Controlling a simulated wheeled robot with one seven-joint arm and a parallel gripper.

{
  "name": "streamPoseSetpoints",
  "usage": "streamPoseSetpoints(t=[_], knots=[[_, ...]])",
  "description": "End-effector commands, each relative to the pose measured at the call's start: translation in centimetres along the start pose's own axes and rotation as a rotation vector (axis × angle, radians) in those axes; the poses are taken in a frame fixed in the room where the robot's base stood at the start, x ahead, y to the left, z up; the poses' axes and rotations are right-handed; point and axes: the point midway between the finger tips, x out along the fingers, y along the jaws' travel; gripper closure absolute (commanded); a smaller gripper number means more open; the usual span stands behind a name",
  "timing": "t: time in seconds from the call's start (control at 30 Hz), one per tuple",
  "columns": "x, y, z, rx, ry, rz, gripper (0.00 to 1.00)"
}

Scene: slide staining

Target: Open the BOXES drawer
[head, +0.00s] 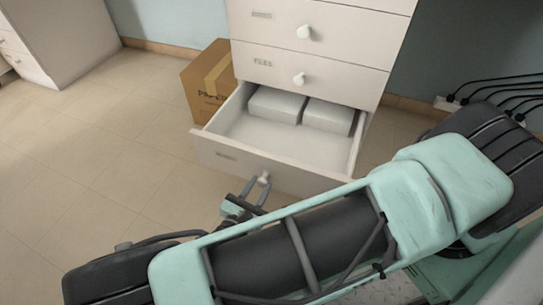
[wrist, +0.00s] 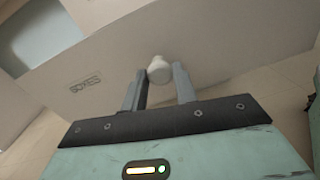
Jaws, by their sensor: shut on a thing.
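The BOXES drawer (head: 225,157) is the lowest drawer of the white cabinet, and it stands pulled well out. Its label, BOXES, reads on the drawer front (wrist: 120,75) in the wrist view. My gripper (head: 258,186) is at the drawer front, shut on the white round knob (head: 264,178). In the wrist view the knob (wrist: 159,69) sits between the two fingertips (wrist: 160,80). Two white boxes (head: 277,104) lie at the back of the open drawer. My arm covers part of the floor in front of the drawer.
Above are the closed FILES drawer (head: 310,72) and another closed drawer (head: 330,30). A cardboard box (head: 207,84) stands on the floor left of the cabinet. Black cables and a power strip (head: 447,104) are at the right. The tiled floor at the left is clear.

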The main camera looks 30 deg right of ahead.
Motion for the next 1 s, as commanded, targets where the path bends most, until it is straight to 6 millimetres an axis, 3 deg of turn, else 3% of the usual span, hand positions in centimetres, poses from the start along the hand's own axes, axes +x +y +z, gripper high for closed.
streamPoseSetpoints(t=[0.2, 0.4, 0.93, 0.97, 1.0], knots=[[-5.3, -0.4, 0.0, -0.001, 0.001, -0.003, 1.0], [-8.0, -0.6, 0.0, -0.001, -0.002, -0.004, 1.0], [-9.0, -0.7, -0.1, -0.001, -0.002, -0.005, 1.0], [-9.0, -0.7, -0.1, -0.001, -0.002, -0.005, 0.66], [-9.0, -0.6, -0.1, -0.001, -0.002, -0.004, 0.55]])
